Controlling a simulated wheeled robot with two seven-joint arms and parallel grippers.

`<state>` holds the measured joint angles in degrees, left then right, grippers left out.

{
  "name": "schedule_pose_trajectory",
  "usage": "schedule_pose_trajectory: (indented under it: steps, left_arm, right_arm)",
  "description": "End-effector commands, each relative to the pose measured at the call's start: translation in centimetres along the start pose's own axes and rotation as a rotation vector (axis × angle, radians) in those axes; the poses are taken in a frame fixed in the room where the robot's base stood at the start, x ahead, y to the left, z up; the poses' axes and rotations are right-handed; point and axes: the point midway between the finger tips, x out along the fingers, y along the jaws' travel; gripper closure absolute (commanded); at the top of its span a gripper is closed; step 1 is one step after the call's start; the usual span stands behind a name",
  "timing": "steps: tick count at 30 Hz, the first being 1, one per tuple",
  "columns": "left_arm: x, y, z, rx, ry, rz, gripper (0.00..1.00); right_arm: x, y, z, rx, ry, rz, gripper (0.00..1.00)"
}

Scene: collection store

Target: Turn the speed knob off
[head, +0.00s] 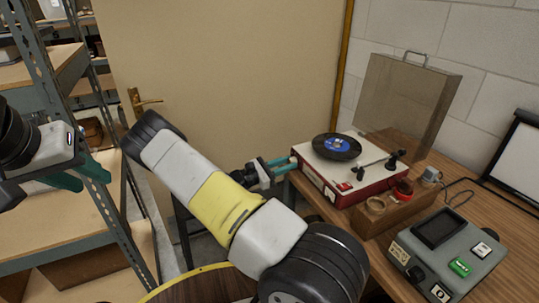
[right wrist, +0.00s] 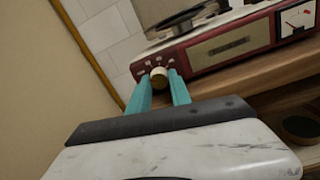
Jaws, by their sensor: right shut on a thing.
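The red-and-white record player (head: 316,169) stands on the wooden desk with a black record on its platter. In the right wrist view its red front panel (right wrist: 212,57) fills the upper right. My right gripper (right wrist: 161,80) is shut on this knob, one teal finger on each side. In the head view the right gripper (head: 287,167) meets the player's left end, and the knob is hidden there. My left gripper (head: 84,174) is empty at far left, its teal fingers apart.
The player's clear lid (head: 408,98) stands raised. A wooden block with small containers (head: 376,216) and a grey device with buttons (head: 447,256) are on the desk (head: 508,227) in front and right. Metal shelving (head: 60,75) is at left, beside a closed door (head: 220,70).

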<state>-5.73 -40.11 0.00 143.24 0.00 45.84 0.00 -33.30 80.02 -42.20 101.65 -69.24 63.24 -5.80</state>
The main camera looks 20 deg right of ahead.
Motion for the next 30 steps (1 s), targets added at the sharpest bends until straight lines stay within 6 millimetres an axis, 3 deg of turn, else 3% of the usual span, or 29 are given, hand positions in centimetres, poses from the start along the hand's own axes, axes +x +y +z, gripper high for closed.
schedule_pose_trajectory:
  steps: [7, 8, 9, 20, 30]
  left_arm:
    - [0.0, 0.0, 0.0, 0.0, 0.0, 0.0, 0.64]
    - [0.0, 0.0, 0.0, 0.0, 0.0, 0.0, 0.64]
    - [0.0, 0.0, 0.0, 0.0, 0.0, 0.0, 0.64]
    - [0.0, 0.0, 0.0, 0.0, 0.0, 0.0, 0.64]
    - [0.0, 0.0, 0.0, 0.0, 0.0, 0.0, 0.64]
  right_arm:
    - [-0.1, 0.0, -0.1, -0.001, 0.003, 0.002, 1.0]
    - [-0.1, 0.0, -0.1, -0.001, 0.003, 0.002, 0.7]
    - [-0.1, 0.0, -0.1, -0.001, 0.003, 0.002, 0.66]
    - [-0.6, 0.1, -0.1, 0.001, 0.001, 0.002, 0.66]
    - [-6.0, 0.1, -0.1, 0.0, 0.003, 0.004, 0.66]
